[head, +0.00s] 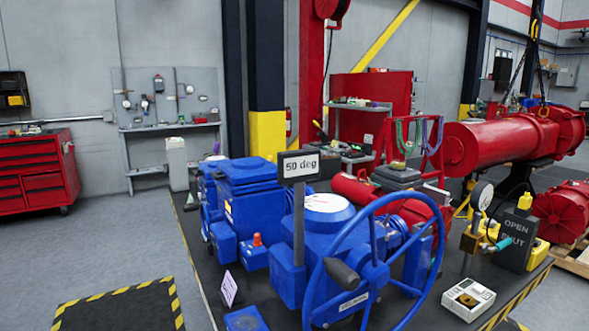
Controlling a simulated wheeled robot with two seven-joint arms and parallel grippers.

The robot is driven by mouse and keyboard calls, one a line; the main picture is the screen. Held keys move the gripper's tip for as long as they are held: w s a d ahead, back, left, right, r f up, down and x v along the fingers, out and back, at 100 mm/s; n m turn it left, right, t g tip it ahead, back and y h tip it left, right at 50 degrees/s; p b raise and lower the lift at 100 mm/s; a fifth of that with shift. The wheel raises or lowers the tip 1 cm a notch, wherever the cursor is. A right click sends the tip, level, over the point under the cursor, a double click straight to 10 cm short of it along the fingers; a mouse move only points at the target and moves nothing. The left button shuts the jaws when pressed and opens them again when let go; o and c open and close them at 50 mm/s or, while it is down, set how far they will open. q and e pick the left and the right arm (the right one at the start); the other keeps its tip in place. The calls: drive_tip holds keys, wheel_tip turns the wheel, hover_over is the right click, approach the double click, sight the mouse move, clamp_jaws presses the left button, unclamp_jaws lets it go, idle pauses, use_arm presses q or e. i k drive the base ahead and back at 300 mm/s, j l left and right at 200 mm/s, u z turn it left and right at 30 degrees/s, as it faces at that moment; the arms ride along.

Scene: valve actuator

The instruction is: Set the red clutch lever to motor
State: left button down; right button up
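The blue valve actuator (322,226) stands on a dark bench with its large blue handwheel (434,262) facing me. A grey handle (342,273) sticks out from the wheel's rim. A small orange-red upright piece (257,240) sits on the blue housing left of the wheel. I cannot tell for sure whether it is the red clutch lever, and no motor marking is readable. A sign reading "50 deg" (300,165) stands above the actuator. Neither of my grippers is in view.
A black box marked OPEN and SHUT (514,240), a pressure gauge (482,195) and a white meter (468,299) stand right of the wheel. A small tilted tag (229,289) is at the bench's left. Open floor (110,255) lies left of the bench.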

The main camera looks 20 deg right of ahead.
sight(391, 211)
drive_tip(key=k+z, duration=0.15)
drive_tip(key=z, duration=1.2)
